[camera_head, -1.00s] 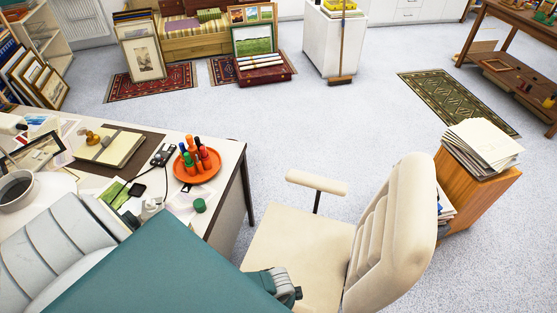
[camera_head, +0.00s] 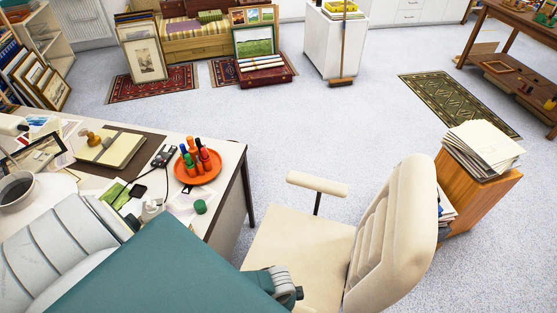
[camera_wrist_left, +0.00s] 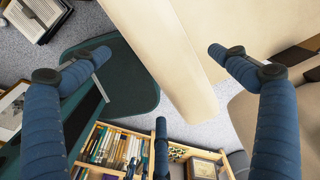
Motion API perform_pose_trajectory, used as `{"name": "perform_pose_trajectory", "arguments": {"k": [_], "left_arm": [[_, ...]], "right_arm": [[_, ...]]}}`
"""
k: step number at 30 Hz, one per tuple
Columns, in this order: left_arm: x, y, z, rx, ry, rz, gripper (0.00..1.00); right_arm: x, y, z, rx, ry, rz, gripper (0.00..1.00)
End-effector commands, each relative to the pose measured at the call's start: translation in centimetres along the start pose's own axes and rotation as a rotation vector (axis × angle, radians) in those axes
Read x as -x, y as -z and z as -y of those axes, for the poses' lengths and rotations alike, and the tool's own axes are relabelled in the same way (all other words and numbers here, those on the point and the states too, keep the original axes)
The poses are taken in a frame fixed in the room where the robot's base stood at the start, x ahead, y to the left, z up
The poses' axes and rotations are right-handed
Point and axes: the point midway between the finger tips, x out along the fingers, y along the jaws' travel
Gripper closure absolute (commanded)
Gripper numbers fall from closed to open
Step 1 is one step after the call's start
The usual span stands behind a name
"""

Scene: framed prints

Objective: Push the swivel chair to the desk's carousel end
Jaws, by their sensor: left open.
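The cream swivel chair (camera_head: 392,235) stands upright at the right of the desk, its backrest toward the right and its seat (camera_head: 295,250) toward the desk. One armrest (camera_head: 317,184) shows on its far side. The white desk (camera_head: 232,158) has an orange carousel (camera_head: 198,170) of coloured bottles near its right end. My left gripper (camera_head: 285,290) is low over the near side of the seat, partly cut off by my arm. In the wrist view its blue fingers (camera_wrist_left: 160,72) are spread wide, with a cream chair surface (camera_wrist_left: 165,60) beyond them; contact cannot be told. My right gripper is not seen.
A wooden cabinet (camera_head: 482,205) topped with papers (camera_head: 484,150) stands close behind the chair's backrest. The floor beyond the chair is clear up to a green rug (camera_head: 457,103). A white cabinet (camera_head: 335,45) with a broom stands at the back.

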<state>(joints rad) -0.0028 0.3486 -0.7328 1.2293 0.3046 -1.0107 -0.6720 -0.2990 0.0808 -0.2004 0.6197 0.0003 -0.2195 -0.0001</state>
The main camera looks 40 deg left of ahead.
Motion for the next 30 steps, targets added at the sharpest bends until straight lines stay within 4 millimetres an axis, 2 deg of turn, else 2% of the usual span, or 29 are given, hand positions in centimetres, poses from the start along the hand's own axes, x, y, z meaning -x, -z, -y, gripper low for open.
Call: {"name": "perform_pose_trajectory", "arguments": {"k": [6,13,19,30], "left_arm": [[4.3,0.0,-0.1,-0.003,0.000,0.000,0.02],[7.8,0.1,-0.3,-0.003,-0.002,-0.001,0.02],[9.0,0.1,-0.4,-0.002,-0.005,0.001,0.02],[9.0,0.1,-0.4,-0.002,-0.005,0.001,0.02]], "right_arm": [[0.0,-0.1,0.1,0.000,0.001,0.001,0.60],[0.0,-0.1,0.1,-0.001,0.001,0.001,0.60],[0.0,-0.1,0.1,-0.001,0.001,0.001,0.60],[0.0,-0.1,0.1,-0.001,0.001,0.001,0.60]]}}
